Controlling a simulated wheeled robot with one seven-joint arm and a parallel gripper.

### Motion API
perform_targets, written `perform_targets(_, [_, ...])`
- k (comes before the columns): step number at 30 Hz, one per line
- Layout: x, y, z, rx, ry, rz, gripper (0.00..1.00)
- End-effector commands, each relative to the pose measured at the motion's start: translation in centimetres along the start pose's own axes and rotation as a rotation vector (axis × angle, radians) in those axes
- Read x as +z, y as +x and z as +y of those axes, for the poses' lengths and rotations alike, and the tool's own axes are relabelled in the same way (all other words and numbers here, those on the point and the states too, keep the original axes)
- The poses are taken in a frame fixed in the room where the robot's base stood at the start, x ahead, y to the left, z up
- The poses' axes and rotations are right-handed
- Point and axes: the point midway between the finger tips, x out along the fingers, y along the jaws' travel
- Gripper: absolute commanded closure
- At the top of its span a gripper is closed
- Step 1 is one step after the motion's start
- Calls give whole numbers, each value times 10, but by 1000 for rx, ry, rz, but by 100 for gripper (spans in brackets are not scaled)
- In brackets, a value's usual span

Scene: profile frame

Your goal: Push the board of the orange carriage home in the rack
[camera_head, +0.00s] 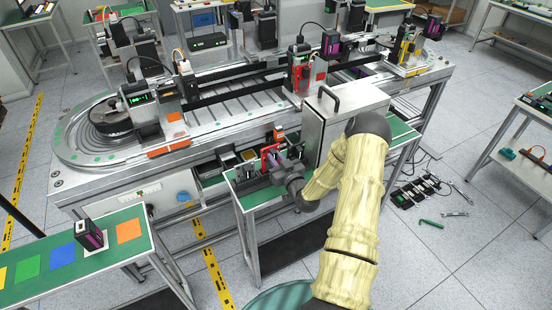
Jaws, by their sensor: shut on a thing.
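My gripper (275,164) is low over a small green-topped bench (246,200), in front of the conveyor line. Its dark fingers are shut on a small part that is mostly hidden; a purple patch (284,160) shows by the fingers. A red frame-shaped piece (270,154) stands right at the fingertips; I cannot tell whether they touch it. A small orange piece (280,133) is just behind. I cannot tell which orange piece is the carriage. The rack and the board's seating cannot be made out at this size.
A grey cabinet with a black handle (338,118) stands close right of my gripper. The conveyor (110,160) runs behind, with red (302,68) and yellow (408,52) units. A green table with coloured squares (60,255) is at lower left. Tools (430,190) lie on the floor at right.

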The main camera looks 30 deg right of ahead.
Motion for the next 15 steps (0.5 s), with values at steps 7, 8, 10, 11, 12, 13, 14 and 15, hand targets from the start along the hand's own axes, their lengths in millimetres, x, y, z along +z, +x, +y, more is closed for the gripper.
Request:
perform_targets(7, [5,0,0,0,0,1,100])
perform_targets(8, [5,0,0,0,0,1,100])
perform_targets(10, [6,0,0,0,0,1,100])
perform_targets(11, [7,0,0,0,0,1,100])
perform_targets(12, [7,0,0,0,0,1,100])
perform_targets(13, [8,0,0,0,0,1,100])
perform_targets(14, [8,0,0,0,0,1,100])
perform_targets(15, [9,0,0,0,0,1,100])
